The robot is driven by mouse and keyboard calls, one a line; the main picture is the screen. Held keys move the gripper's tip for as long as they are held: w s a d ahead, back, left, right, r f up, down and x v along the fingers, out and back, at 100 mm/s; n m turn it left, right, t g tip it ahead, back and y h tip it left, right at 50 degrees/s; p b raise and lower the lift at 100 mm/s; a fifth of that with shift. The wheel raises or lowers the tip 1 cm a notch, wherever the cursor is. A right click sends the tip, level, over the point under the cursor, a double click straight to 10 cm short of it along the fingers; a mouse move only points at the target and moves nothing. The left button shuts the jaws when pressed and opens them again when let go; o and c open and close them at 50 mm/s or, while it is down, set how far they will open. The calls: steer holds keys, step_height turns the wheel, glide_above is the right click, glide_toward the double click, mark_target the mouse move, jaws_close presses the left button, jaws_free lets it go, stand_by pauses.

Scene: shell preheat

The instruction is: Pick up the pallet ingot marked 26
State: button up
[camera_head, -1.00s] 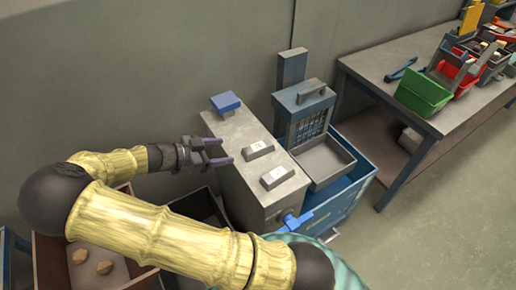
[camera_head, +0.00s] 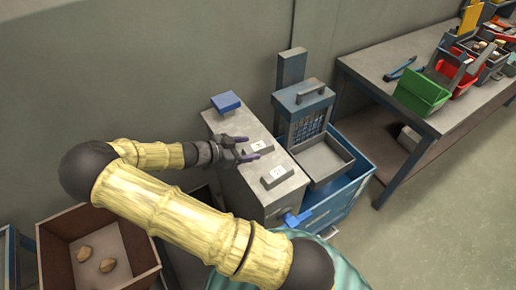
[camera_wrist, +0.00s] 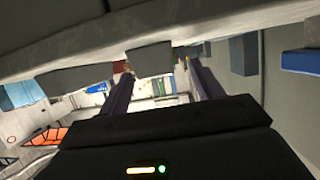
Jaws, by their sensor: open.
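Two pale grey ingots lie on the grey top of a long box (camera_head: 236,178). The far ingot (camera_head: 258,147) is right at my gripper (camera_head: 249,148), and the near ingot (camera_head: 277,175) lies closer to the box's front end. Both carry light labels too small to read, so I cannot tell which is 26. My gripper is open and points right, its fingertips at the far ingot's left end. In the wrist view, which looks upside down, one grey block (camera_wrist: 150,57) shows ahead between the fingers and another (camera_wrist: 75,77) to the left. Contact cannot be made out.
A blue block (camera_head: 226,102) sits at the box's far end. A blue cart with a grey tray (camera_head: 322,163) and grille stands to the right. A workbench (camera_head: 385,72) with bins is further right. A brown crate (camera_head: 60,245) holding lumps is at lower left.

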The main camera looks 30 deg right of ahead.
mark_target(253, 148)
steer(key=p+x, duration=0.1)
steer(key=x, duration=0.3)
steer(key=shift+s+d+f, duration=0.1)
steer(key=shift+s+d, duration=0.1)
steer(key=shift+d, duration=0.15)
steer(key=shift+a, duration=0.1)
steer(key=shift+c, duration=0.7)
steer(key=shift+w, duration=0.1)
steer(key=c, duration=1.2)
step_height(253, 148, up, 10)
steer(key=shift+r+b, duration=0.1)
steer(key=shift+b, duration=0.55)
